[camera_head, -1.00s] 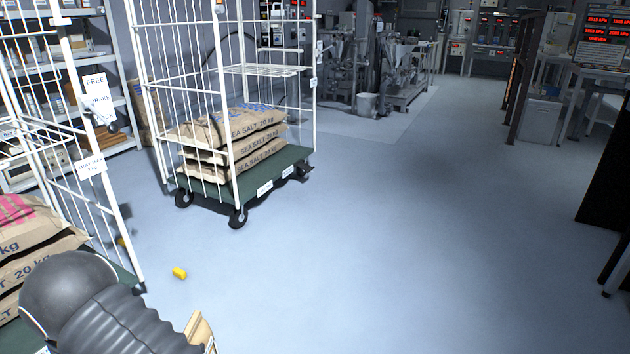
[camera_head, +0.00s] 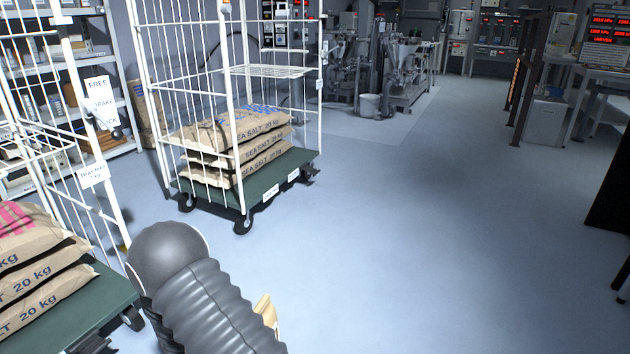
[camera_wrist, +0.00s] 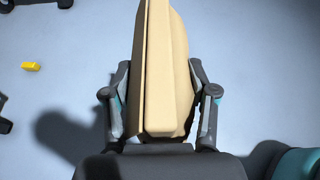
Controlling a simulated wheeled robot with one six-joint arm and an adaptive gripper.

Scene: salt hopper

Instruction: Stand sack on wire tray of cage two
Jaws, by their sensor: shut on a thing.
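My gripper (camera_wrist: 158,66) is shut on a tan sack (camera_wrist: 160,40), with one finger on each side of it in the wrist view. The sack is seen edge-on, and any print on it is out of sight. Only a small tan corner of the sack (camera_head: 267,308) shows past my dark arm in the head view. A white wire cage (camera_head: 226,110) stands beyond, with a wire tray (camera_head: 270,71) at mid height and nothing visible on it. I cannot read a number on this cage. Several sea salt sacks (camera_head: 243,150) lie stacked on its green deck (camera_head: 262,184).
A second cage (camera_head: 95,205) at left carries sacks (camera_head: 35,270) and hanging signs (camera_head: 101,100). A yellow object (camera_wrist: 31,66) lies on the floor. Shelving (camera_head: 125,90) stands behind at left. The floor right of the cages is open; a dark-posted frame (camera_head: 525,85) stands farther right.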

